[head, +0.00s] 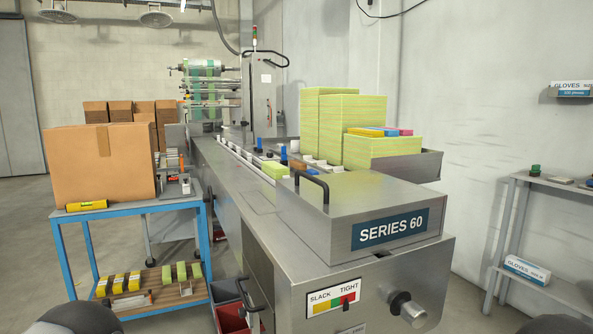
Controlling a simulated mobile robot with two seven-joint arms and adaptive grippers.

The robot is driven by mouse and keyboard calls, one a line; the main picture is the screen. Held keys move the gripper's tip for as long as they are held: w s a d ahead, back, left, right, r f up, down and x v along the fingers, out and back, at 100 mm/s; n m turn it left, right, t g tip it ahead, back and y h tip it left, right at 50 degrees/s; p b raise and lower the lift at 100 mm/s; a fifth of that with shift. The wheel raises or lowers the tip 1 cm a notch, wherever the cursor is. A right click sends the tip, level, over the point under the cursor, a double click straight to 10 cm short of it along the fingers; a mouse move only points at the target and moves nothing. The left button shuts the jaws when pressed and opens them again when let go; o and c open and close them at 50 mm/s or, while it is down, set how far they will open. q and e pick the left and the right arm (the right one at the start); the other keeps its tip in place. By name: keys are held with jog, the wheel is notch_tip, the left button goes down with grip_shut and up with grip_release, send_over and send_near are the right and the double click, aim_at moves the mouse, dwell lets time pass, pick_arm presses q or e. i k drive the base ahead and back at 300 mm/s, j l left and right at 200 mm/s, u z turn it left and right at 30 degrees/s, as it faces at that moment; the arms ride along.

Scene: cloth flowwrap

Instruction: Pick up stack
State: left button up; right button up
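Tall stacks of thin yellow-green cloths stand on the steel machine: one (309,118) at the back left and one (346,118) in front of it to the right. A lower stack (391,146) sits at the right in a steel tray (425,165), with blue, yellow and pink packs (380,131) lying on it. A small yellow-green stack (275,170) lies on the infeed track of the machine. Neither of my grippers is in view. Only dark rounded parts, probably of my arms, show at the bottom left and bottom right edges.
The machine's front housing (340,205) fills the centre. A blue cart (140,206) at left carries a cardboard box (98,163) and a yellow pack (86,206). A grey shelf (540,188) stands right. A red bin (232,318) sits low beside the machine.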

aim_at(275, 169)
jog(key=i+j+z, duration=0.25)
jog(key=j, duration=0.2)
jog(key=j+z, duration=0.3)
jog(key=i+j+z, duration=0.1)
jog(key=j+z, duration=0.15)
jog(key=j, duration=0.35)
